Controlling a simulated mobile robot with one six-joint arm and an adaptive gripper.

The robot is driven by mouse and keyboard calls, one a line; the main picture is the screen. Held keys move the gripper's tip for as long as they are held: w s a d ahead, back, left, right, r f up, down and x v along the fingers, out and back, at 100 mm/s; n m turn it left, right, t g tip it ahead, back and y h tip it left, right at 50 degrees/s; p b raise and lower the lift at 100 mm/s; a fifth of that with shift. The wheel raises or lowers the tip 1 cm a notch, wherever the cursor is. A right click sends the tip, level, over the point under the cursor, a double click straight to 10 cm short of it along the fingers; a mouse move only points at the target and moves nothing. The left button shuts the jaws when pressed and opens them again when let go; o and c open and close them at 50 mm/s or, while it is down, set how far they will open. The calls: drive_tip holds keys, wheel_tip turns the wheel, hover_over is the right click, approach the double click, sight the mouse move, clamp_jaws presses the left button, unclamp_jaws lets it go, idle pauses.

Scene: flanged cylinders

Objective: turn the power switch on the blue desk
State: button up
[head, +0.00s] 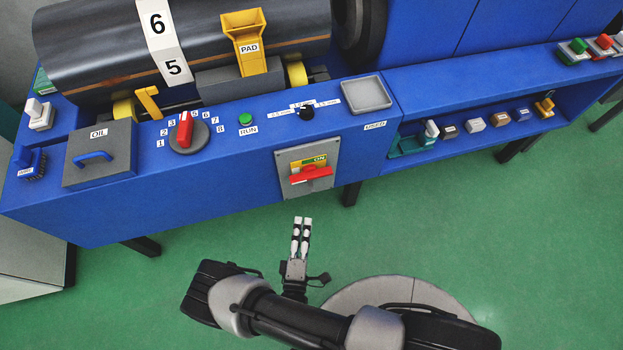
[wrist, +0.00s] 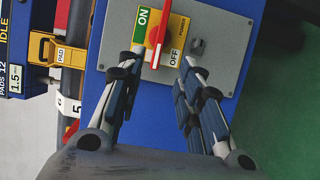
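The power switch is a grey plate (head: 284,182) on the front face of the blue desk (head: 240,185), with a red handle (head: 312,174) lying roughly crosswise below the green ON label (head: 320,160). In the wrist view the red handle (wrist: 160,30) runs between the ON label (wrist: 143,17) and the OFF label (wrist: 175,58), hiding part of the yellow plate. My gripper (head: 302,220) is below the switch in the head view, apart from it. In the wrist view its two fingers (wrist: 161,60) are spread and empty, with the handle's end showing in the gap between the tips.
On the desk top are a red-pointer dial (head: 186,132), a green RUN button (head: 246,119), a black knob (head: 306,113) and a grey tray (head: 367,108). Green floor (head: 450,220) in front is open.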

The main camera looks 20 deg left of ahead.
sight(311, 174)
drive_tip(key=w+a+b, duration=0.2)
drive_tip(key=w+b, duration=0.1)
drive_tip(key=w, duration=1.2)
drive_tip(key=shift+w+a, duration=0.2)
drive_tip(key=shift+w, duration=0.15)
drive_tip(key=shift+c, duration=0.5)
clamp_jaws()
